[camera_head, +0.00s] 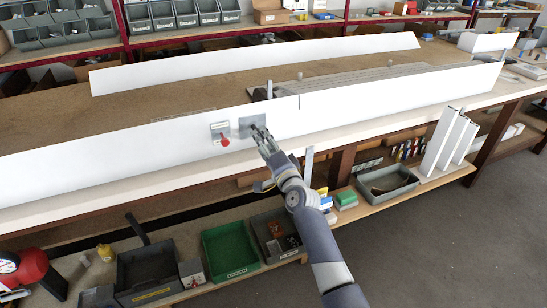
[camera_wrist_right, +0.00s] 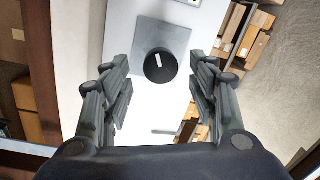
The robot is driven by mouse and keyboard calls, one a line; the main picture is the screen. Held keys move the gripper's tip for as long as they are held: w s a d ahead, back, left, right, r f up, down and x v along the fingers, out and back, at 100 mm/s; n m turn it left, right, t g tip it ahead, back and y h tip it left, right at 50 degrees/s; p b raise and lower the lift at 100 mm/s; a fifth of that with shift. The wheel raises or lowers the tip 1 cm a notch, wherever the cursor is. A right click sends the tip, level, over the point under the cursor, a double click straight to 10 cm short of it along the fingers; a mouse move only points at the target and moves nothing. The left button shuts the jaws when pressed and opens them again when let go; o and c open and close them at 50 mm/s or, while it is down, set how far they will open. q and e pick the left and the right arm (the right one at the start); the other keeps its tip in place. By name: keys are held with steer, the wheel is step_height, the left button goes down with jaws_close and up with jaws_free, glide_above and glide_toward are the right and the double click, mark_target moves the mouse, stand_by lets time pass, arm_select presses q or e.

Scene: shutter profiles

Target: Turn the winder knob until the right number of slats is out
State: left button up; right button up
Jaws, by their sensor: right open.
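The winder knob (camera_wrist_right: 160,66) is a round black knob with a white mark, on a grey square plate (camera_wrist_right: 172,38) in the right wrist view. In the head view the plate (camera_head: 252,124) sits on the long white front panel (camera_head: 150,142), and the knob is largely hidden by my right gripper. My right gripper (camera_head: 262,137) is at the knob; in the right wrist view its open fingers (camera_wrist_right: 160,92) stand on either side of the knob, with gaps to both sides. The slats (camera_head: 392,74) appear as a grey ribbed surface behind the panel. My left gripper is not in view.
A second white panel (camera_head: 260,62) stands behind. Below, a shelf holds a green bin (camera_head: 230,250), a dark bin (camera_head: 148,270) and white profiles (camera_head: 446,142).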

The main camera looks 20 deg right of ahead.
steer(key=s, duration=0.7)
steer(key=shift+d+f, duration=0.2)
steer(key=shift+s+f, duration=0.1)
